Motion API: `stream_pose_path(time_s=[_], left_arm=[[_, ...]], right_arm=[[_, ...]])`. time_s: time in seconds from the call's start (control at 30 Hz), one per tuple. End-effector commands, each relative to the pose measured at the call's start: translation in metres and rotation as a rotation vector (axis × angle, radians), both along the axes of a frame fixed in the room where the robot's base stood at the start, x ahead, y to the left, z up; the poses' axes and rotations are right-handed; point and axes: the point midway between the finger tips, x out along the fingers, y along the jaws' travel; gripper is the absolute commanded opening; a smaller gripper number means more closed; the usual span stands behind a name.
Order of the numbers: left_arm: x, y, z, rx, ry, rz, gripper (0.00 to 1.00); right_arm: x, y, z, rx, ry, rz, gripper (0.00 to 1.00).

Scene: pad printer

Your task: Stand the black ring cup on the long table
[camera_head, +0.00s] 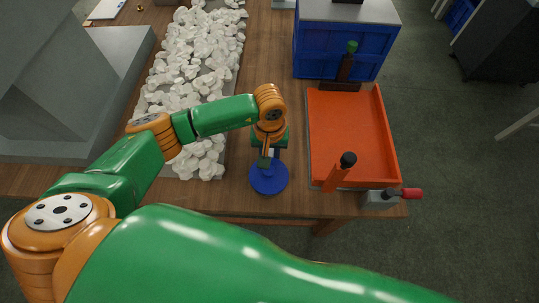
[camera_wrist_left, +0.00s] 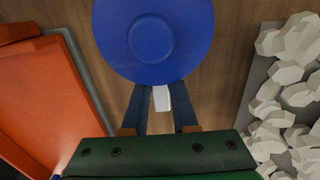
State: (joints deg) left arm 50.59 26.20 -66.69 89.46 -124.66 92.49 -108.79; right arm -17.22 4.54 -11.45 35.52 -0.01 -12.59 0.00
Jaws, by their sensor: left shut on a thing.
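A blue round cup-like piece (camera_head: 268,178) is at the near edge of the long wooden table (camera_head: 270,60). No black ring shows on it from here. In the left wrist view the blue piece (camera_wrist_left: 155,38) is a wide disc with a raised round centre, and a white tab (camera_wrist_left: 161,98) sits between the fingers. My left gripper (camera_head: 267,157) points down over the table and is shut on the white part by the blue piece. I cannot tell whether the piece touches the table. My right gripper is not in view.
An orange tray (camera_head: 350,125) is right of the gripper, with an orange black-topped post (camera_head: 342,170) and a red-handled grey clamp (camera_head: 385,197) at its front. A tray of white lumps (camera_head: 195,70) is left. Bare wood lies between.

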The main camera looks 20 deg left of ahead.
Motion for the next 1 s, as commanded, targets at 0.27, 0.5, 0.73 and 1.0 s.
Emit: stream_pose_path(time_s=[0.27, 0.5, 0.73, 1.0], left_arm=[[0.0001, 0.0, 0.0004, 0.0, 0.0, 0.0, 0.0], [0.0001, 0.0, 0.0002, 0.0, 0.0, 0.0, 0.0], [0.0001, 0.0001, -0.0021, 0.0, 0.0, 0.0, 0.0], [0.0001, 0.0001, -0.0049, 0.0, -0.001, 0.0, 0.0]], right_arm=[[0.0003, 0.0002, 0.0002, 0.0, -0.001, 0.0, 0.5], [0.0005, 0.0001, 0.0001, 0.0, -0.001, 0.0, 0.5], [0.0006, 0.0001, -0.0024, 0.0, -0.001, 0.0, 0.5], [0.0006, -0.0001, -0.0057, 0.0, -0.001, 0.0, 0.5]])
